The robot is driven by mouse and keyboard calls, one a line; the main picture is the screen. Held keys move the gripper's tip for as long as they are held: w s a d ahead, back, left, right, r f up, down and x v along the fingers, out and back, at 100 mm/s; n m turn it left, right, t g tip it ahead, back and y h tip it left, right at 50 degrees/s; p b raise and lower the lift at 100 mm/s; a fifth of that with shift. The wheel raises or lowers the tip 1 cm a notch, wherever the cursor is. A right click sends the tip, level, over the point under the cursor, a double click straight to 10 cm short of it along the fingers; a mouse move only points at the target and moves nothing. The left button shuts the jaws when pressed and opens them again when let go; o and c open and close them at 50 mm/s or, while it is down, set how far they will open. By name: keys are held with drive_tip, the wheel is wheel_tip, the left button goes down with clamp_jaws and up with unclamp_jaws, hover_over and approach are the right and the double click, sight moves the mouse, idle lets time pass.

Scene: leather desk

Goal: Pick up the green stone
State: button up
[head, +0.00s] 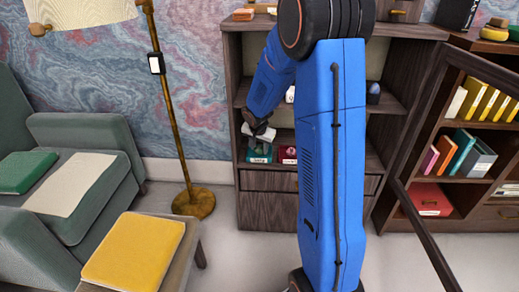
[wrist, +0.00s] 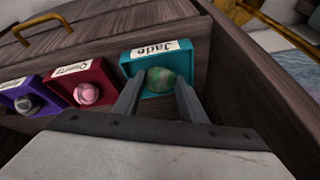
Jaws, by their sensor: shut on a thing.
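The green stone (wrist: 159,80) is a rounded, mottled piece in a teal box (wrist: 130,63) labelled "Jade" in the wrist view. My gripper (wrist: 157,92) has one finger on each side of the stone and is shut on it. The stone is still within the box. In the head view, my gripper (head: 258,132) is at the cabinet's lower shelf, just above the teal box (head: 259,155). The stone itself is hidden there.
A red box (wrist: 65,76) with a pink stone (wrist: 86,93) and a purple box (wrist: 12,94) with a dark stone (wrist: 27,104) stand beside the teal box. The wooden cabinet's side wall (wrist: 238,75) is close on the right in the wrist view.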

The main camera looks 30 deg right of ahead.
drive_tip(key=s+a+r, duration=0.6)
drive_tip(key=s+a, duration=0.1)
drive_tip(key=s, duration=0.3)
drive_tip(key=shift+s+r, duration=0.15)
drive_tip(key=shift+r, duration=0.1)
